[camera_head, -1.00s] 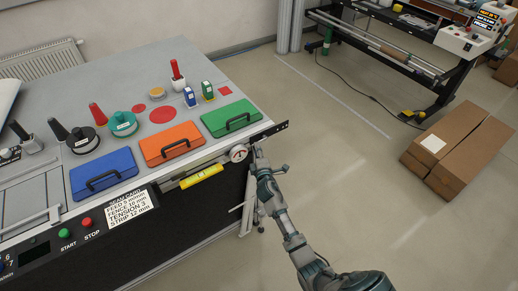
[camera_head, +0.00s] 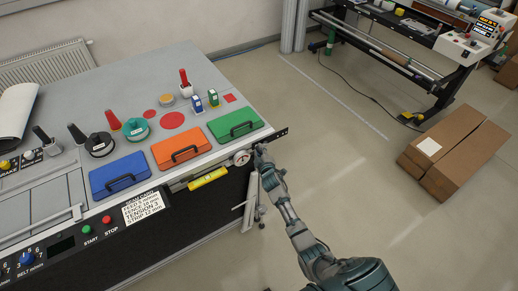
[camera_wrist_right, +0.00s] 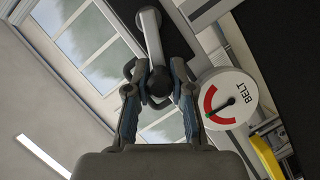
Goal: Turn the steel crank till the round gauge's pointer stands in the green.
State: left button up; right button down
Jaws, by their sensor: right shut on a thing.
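The steel crank (camera_wrist_right: 150,38) shows in the right wrist view as a bright arm running down to a dark grip (camera_wrist_right: 159,83). My right gripper (camera_wrist_right: 159,90) is shut on that grip, one finger on each side. In the head view my right gripper (camera_head: 261,150) is at the table's front right corner, just right of the round gauge (camera_head: 241,158), and covers most of the crank. The white gauge (camera_wrist_right: 228,99), marked BELT, has a red arc with a small green part. Its dark pointer points down-left, at or close to the green. My left gripper is not in view.
A yellow level (camera_head: 208,178) lies along the table's front edge beside the gauge. Blue (camera_head: 122,174), orange (camera_head: 181,146) and green (camera_head: 234,122) cases lie on the table (camera_head: 140,75). Cardboard boxes (camera_head: 455,157) stand on the otherwise open floor at the right.

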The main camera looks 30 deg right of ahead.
jog(key=shift+s+d+m+p, duration=0.1)
jog(key=shift+d+m+p, duration=0.25)
jog(key=shift+p, duration=0.15)
jog(key=c, duration=1)
grip_release()
jog(key=shift+d, duration=0.1)
